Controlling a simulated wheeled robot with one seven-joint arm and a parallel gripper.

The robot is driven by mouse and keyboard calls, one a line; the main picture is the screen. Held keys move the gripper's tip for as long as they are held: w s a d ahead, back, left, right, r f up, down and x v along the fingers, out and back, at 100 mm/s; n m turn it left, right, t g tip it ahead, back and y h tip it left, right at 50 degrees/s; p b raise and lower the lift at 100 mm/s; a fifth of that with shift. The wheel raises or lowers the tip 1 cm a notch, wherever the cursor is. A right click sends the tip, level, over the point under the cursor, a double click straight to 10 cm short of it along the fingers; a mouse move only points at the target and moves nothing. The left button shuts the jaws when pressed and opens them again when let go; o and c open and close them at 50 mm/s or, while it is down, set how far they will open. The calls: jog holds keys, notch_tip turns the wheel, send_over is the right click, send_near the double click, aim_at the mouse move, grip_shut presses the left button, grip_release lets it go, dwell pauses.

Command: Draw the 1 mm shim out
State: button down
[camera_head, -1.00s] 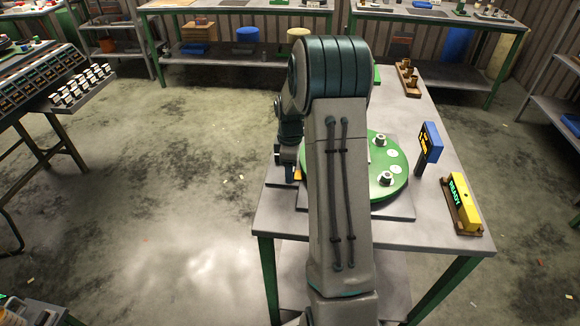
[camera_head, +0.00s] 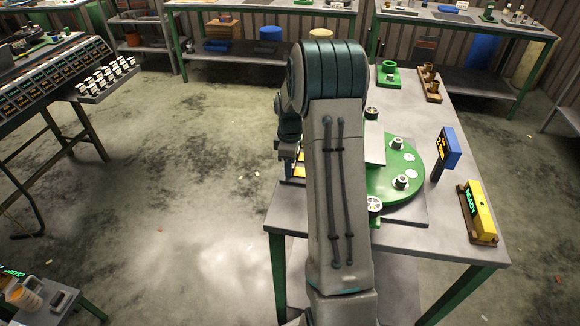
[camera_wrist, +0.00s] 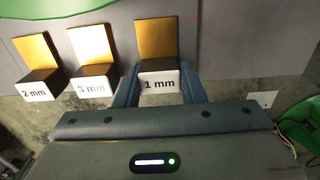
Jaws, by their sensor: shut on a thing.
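The 1 mm shim (camera_wrist: 157,38) is a brass-coloured plate with a dark block and a white "1 mm" label, in the upper middle of the wrist view. My gripper (camera_wrist: 158,88) is shut on its labelled block, one finger at each side. The 3 mm shim (camera_wrist: 92,44) and the 2 mm shim (camera_wrist: 37,52) stand apart to the left, outside the fingers. In the head view my arm hides most of this; a sliver of yellow shows beside my gripper.
A green round plate (camera_head: 408,183) with metal fittings lies right of my arm. A light grey plate (camera_head: 374,150) shows beside it. A blue device (camera_head: 450,147) and a yellow "READY" box (camera_head: 483,213) stand at the table's right.

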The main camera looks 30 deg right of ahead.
jog(key=shift+w+a+r, duration=0.1)
jog(key=shift+w, duration=0.05)
jog(key=c, duration=0.9)
grip_release()
jog(key=shift+a, duration=0.1)
jog(key=shift+r, duration=0.1)
notch_tip(320, 180, up, 14)
jog(key=shift+f+b, duration=0.2)
jog(key=shift+b, duration=0.2)
